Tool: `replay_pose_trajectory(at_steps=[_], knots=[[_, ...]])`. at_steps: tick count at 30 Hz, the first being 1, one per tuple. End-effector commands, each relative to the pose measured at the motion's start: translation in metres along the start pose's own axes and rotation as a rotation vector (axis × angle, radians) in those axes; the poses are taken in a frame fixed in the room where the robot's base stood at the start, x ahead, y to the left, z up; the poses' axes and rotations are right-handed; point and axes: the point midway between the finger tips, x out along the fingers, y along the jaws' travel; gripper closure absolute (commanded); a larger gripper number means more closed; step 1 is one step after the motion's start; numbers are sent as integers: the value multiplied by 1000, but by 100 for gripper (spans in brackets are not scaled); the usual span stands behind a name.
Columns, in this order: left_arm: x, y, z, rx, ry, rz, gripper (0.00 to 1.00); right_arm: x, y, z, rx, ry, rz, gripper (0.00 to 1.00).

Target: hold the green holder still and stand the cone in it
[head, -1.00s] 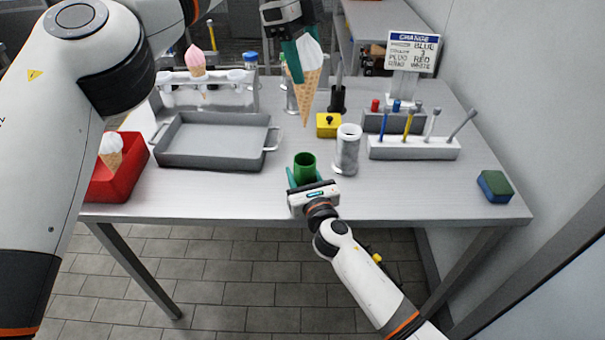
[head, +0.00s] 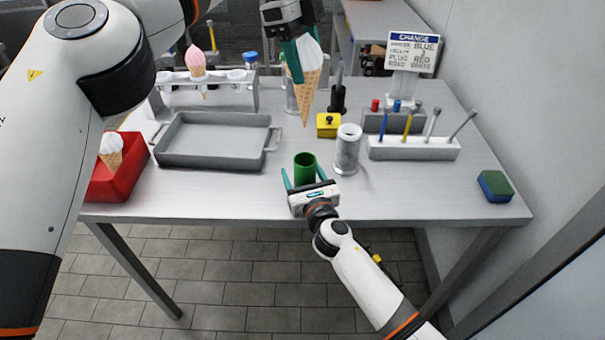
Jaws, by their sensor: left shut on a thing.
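My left gripper (head: 303,62) is shut on a waffle cone with a white top (head: 309,85) at the upper middle of the head view. The cone is upright, tip down, and in the picture its tip shows above the green holder and apart from it. The green holder (head: 304,168) is an open-topped cup standing near the table's front edge. My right gripper (head: 304,179) is at the holder from the front, its fingers spread on either side with gaps, not closed on it.
A grey tray (head: 215,160) and a red bin (head: 127,180) are on the left. A white tool rack (head: 415,149) and a sponge (head: 495,187) are on the right.

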Motion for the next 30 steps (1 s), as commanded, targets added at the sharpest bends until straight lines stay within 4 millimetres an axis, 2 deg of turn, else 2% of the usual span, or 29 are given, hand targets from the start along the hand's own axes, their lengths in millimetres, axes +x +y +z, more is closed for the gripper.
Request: replay_pose_trajectory(at_steps=[13, 30], knots=[[0, 0, 0, 0, 0, 0, 57, -2, 0, 0, 0, 0, 0, 32], [0, 0, 0, 0, 0, 0, 57, -18, 0, 0, 1, -1, 0, 32]])
